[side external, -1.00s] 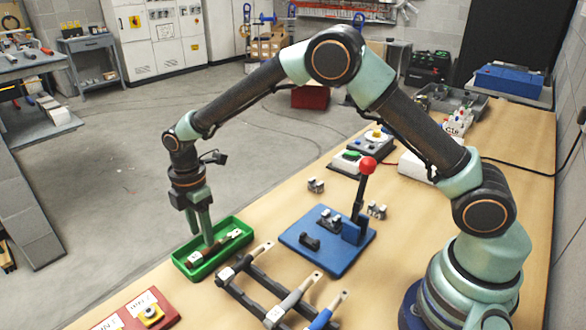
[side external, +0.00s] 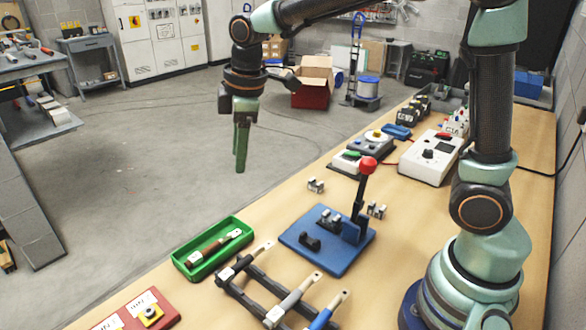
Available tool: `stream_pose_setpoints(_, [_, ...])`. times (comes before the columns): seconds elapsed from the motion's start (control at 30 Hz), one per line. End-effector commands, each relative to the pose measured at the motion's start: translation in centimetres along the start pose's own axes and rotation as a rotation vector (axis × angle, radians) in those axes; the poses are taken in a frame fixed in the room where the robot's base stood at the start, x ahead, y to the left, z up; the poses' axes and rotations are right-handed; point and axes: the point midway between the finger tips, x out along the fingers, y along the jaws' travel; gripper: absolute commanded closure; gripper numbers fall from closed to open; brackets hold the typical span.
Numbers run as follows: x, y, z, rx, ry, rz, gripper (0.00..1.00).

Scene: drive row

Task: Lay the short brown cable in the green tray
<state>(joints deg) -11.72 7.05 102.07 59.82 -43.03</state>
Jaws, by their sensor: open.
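The green tray (side external: 193,273) stands near the left edge of the wooden table. The short brown cable (side external: 208,250), with pale metal ends, lies inside the tray, slanting from lower left to upper right. My gripper (side external: 240,168) points down and is raised well above the tray, a little to its right in the picture. It is open and holds nothing; from this side its fingers nearly overlap, so the gap hardly shows.
A black rack (side external: 265,292) with several handled tools stands right of the tray. Beyond it is a blue plate (side external: 340,257) with an upright red-knobbed lever (side external: 368,165). A red board (side external: 160,312) lies at the front left. Control boxes (side external: 430,158) stand farther back.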

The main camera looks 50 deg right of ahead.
Motion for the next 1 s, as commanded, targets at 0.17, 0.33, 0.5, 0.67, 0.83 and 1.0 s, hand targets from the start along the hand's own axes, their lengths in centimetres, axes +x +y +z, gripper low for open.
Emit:
stream_pose_setpoints(0.17, [-3.5, -1.0, 4.8, 0.284, 0.069, 0.071, 0.48])
stream_pose_setpoints(0.33, [-5.1, -2.7, 9.0, 0.550, 0.140, 0.123, 0.48])
stream_pose_setpoints(0.5, [-5.3, -4.4, 12.4, 0.776, 0.209, 0.160, 0.48])
stream_pose_setpoints(0.67, [-5.0, -5.3, 14.1, 0.901, 0.250, 0.177, 0.48])
stream_pose_setpoints(0.83, [-4.8, -5.6, 14.6, 0.943, 0.262, 0.180, 0.48])
stream_pose_setpoints(1.0, [-4.8, -5.6, 14.5, 0.942, 0.261, 0.180, 0.48])
